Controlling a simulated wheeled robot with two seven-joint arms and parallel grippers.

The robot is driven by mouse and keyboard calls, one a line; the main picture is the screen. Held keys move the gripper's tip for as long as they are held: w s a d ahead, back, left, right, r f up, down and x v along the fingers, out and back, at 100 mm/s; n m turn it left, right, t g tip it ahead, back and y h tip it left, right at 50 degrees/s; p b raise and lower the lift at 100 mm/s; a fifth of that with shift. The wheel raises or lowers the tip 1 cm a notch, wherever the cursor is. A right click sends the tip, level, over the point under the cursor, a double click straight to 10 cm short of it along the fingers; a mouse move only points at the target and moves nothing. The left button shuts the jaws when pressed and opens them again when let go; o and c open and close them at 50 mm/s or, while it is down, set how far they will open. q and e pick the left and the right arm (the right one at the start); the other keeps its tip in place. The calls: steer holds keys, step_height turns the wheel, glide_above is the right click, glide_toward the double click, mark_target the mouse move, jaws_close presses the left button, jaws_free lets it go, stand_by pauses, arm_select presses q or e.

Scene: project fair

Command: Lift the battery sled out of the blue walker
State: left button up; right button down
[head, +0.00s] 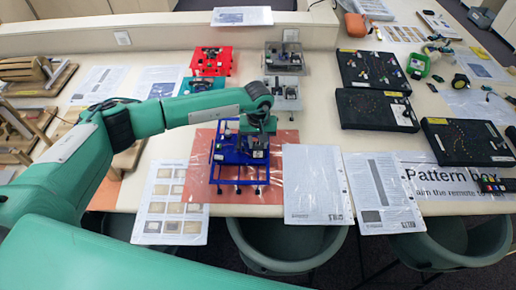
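The blue walker (217,172) stands upright on an orange mat (268,194) near the front of the table, with small dark and grey parts on its top deck. The battery sled is too small to make out surely among these parts; a grey block sits at the deck's right side. My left gripper (257,138) points down over the back right part of the walker, very close to it or touching. Its fingers are too small and partly hidden to show whether they hold anything. My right gripper is out of view.
A red walker (212,52), a teal one (196,85) and grey ones (284,57) stand behind. Black pattern boxes (376,110) lie at right. Printed sheets (315,185) flank the mat. Green chairs (290,240) stand at the table's front edge. Wooden pieces lie at left.

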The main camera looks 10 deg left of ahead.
arm_select(q)
steer(key=c, duration=0.7)
steer(key=shift+r, duration=0.1)
